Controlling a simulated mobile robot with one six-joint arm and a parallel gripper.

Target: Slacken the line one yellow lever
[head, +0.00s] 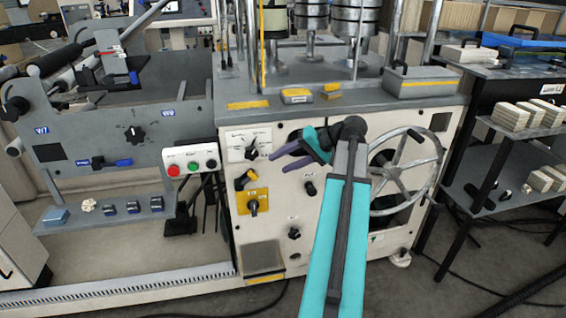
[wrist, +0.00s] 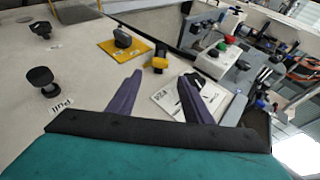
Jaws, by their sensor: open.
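A small yellow lever (head: 243,181) with a dark part sits on the cream machine front, below a white dial plate (head: 248,143) and above a yellow switch plate (head: 245,194). In the wrist view the yellow lever (wrist: 160,60) stands beyond the finger gap, between the switch plate (wrist: 112,50) and the dial plate (wrist: 172,100). No line number is readable at the lever. My gripper (head: 271,172) is open and empty, its purple fingers to the right of the lever and apart from it. The fingers also show in the wrist view (wrist: 161,76).
A handwheel (head: 405,172) is right of my arm. Black knobs (head: 310,188) stick out of the panel below my gripper. A blue lever (head: 112,162) is on the grey panel further left.

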